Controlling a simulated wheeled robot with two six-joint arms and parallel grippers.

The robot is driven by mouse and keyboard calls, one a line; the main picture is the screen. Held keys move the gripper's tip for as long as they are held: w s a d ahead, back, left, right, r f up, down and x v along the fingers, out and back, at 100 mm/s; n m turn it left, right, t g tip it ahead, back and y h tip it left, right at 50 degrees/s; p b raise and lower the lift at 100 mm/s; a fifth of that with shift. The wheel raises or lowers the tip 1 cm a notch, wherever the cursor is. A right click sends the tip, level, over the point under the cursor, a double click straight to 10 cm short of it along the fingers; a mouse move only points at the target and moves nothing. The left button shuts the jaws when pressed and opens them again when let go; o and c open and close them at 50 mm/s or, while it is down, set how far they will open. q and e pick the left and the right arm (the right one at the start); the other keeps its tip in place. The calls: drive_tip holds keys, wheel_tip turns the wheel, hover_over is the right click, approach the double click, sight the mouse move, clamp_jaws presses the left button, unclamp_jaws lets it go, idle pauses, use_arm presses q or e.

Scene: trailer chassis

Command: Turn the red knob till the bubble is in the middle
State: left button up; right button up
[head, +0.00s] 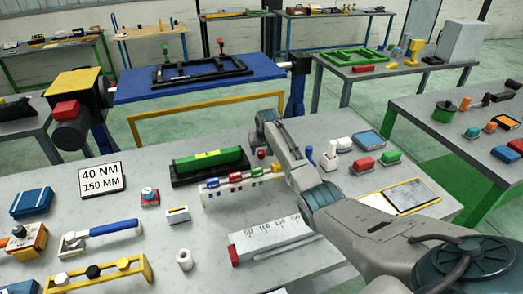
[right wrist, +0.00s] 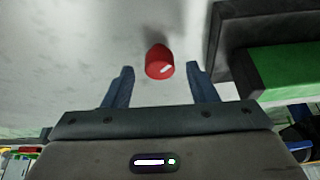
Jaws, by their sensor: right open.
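The spirit level is a green bar (head: 208,162) on a black base (head: 182,181), with a yellow vial window (head: 207,154) on top; the bubble is too small to make out. The red knob (head: 261,154) is by the right end of the base. In the right wrist view the red knob (right wrist: 160,62) shows between the tips of my open right gripper (right wrist: 160,72), with a gap on both sides. The green bar (right wrist: 285,70) is to its right there. In the head view my right gripper (head: 262,138) is by the knob, its fingers mostly hidden. My left gripper is out of view.
A rack with coloured clips (head: 240,180) lies in front of the level. A white scale block (head: 270,237) is nearer me. A sign (head: 102,179) stands left, and red and green buttons (head: 363,164) sit right of my arm.

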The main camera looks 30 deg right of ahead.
drive_tip(key=shift+w+d+f, duration=0.1)
drive_tip(key=shift+w+f, duration=0.1)
drive_tip(key=shift+f, duration=0.5)
drive_tip(key=c, duration=1)
drive_tip(key=shift+o, duration=0.2)
drive_tip(key=shift+r+m+p, duration=0.15)
drive_tip(key=shift+m+p, duration=0.35)
drive_tip(key=shift+m, duration=0.1)
drive_tip(key=shift+w+m+h, duration=0.1)
drive_tip(key=shift+m+h, duration=0.3)
drive_tip(key=shift+m, duration=0.1)
drive_tip(key=shift+m+g+h, duration=0.4)
drive_tip(key=shift+m+h, duration=0.1)
drive_tip(key=shift+m, duration=0.9)
drive_tip(key=o, duration=1)
drive_tip(key=shift+c, duration=0.2)
